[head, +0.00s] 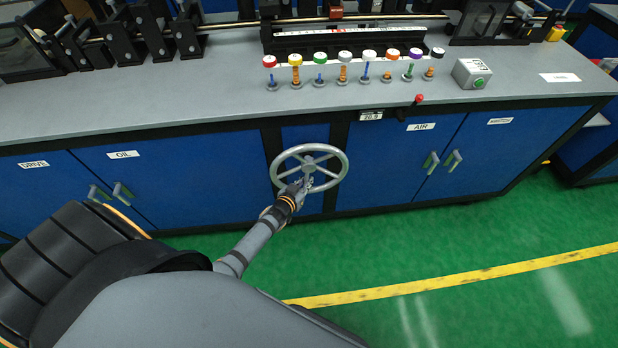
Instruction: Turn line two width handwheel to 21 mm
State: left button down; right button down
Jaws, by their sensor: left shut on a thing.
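A grey spoked handwheel (331,151) is mounted on the front of the blue cabinet bench, below the worktop. My left gripper (304,184) is at the lower part of the wheel and shut on it; its fingers are small here and partly merge with the spokes. A small display (371,116) on the bench edge, right of and above the wheel, appears to read 20.9. My right gripper is not in view.
A lever with a red knob (420,98) sticks out at the bench edge. Cabinet handles (431,162) protrude right of the wheel. The green floor (420,245) is clear.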

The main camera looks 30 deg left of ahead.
pick_arm(q)
jog(key=shift+s+f, duration=0.25)
dwell(0.3)
jog(key=c, duration=1.6)
grip_release()
jog(key=shift+c, duration=0.2)
jog(key=o, duration=0.3)
jog(key=shift+r, duration=0.2)
jog(key=shift+a, duration=0.1)
jog(key=v, duration=0.7)
jog(key=shift+s+r, duration=0.15)
